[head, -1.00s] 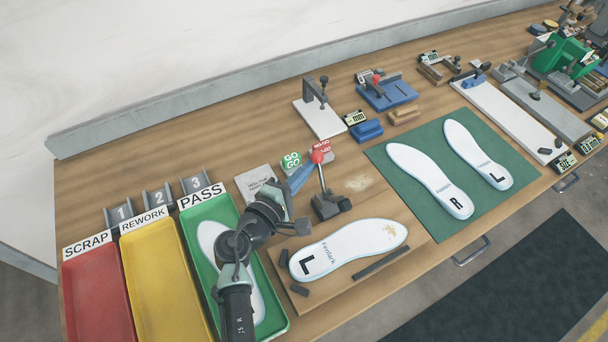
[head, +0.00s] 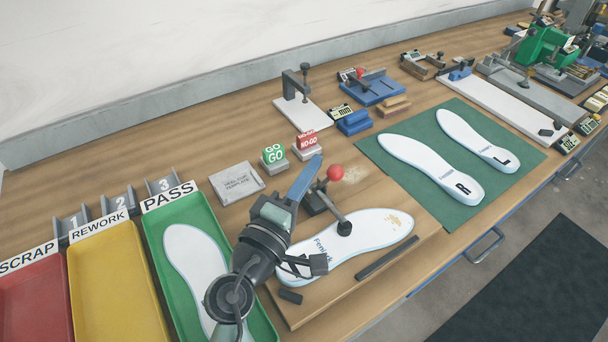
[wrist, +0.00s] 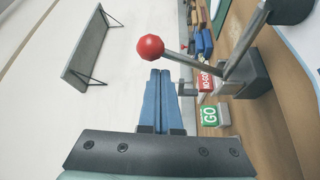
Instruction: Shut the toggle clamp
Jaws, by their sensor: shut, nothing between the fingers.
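The toggle clamp (head: 316,202) stands at the back edge of a wooden board. Its handle carries a red ball (head: 335,172), also seen in the wrist view (wrist: 150,47). Its dark bar reaches forward, with the pad (head: 344,228) over the white insole (head: 375,230); I cannot tell whether the pad presses on it. My gripper (head: 316,160) is shut and empty, its blue fingers just left of the ball. In the wrist view the fingertips (wrist: 160,72) end close to the ball and handle; contact is unclear. My arm hides part of the insole.
GO (head: 274,154) and NO-GO (head: 306,142) blocks stand behind the clamp, near a grey template plate (head: 237,183). The green PASS tray (head: 160,235) lies left. A green mat (head: 400,125) with two insoles lies right.

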